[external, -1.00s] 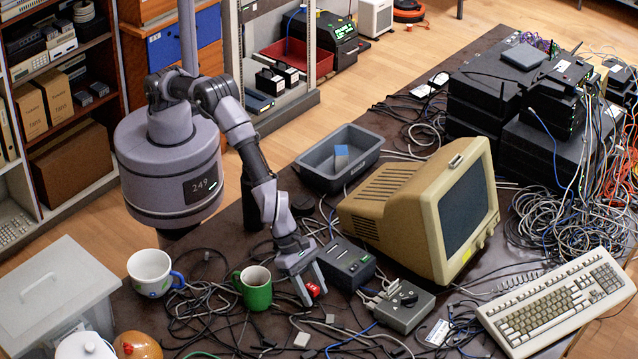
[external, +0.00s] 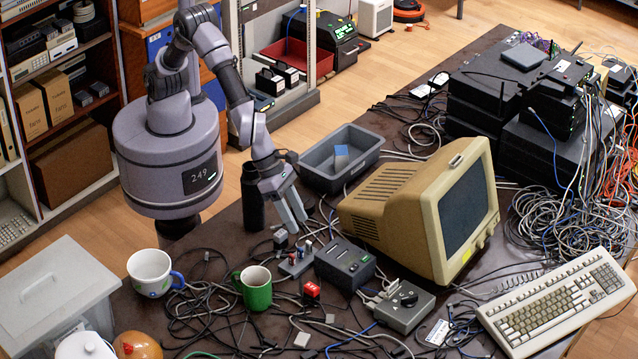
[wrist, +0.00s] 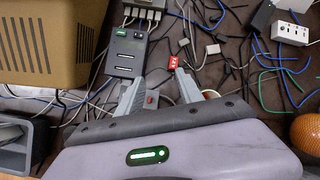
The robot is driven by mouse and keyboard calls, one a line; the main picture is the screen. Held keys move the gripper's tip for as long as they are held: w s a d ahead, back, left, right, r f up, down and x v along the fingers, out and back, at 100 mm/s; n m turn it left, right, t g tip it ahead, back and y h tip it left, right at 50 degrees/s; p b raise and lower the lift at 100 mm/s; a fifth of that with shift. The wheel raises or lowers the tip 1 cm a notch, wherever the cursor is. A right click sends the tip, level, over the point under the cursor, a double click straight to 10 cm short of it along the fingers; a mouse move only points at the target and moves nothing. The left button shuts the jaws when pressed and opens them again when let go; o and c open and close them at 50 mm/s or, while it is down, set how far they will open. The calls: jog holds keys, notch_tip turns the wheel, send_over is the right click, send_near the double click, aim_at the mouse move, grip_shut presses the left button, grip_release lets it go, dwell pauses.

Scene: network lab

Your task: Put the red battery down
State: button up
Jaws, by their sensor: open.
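In the wrist view the battery (wrist: 174,62) shows beyond my right-hand fingertip. My gripper (external: 291,222) is open and empty. It is raised above the table, behind the battery and apart from it.
The beige monitor (external: 420,212) is to the right, with a grey tray (external: 318,184) behind. A white mug (external: 150,272) is left. Cables cover much of the tabletop.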

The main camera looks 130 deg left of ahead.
jog(key=s+a+r+n+y, duration=0.1)
jog(key=s+a+r+n, duration=0.4)
jog(key=s+r+n, duration=0.5)
jog(key=s+a+r+n, duration=0.6)
jog(key=s+r, duration=0.2)
jog(key=s, duration=0.3)
jog(key=s+a+f+n, duration=0.1)
jog(key=s+a+n, duration=0.1)
jog(key=s+n, duration=0.9)
jog(key=s, duration=0.5)
jog(key=shift+a+f, duration=0.25)
jog(key=shift+a, duration=0.05)
jog(key=shift+o, duration=0.3)
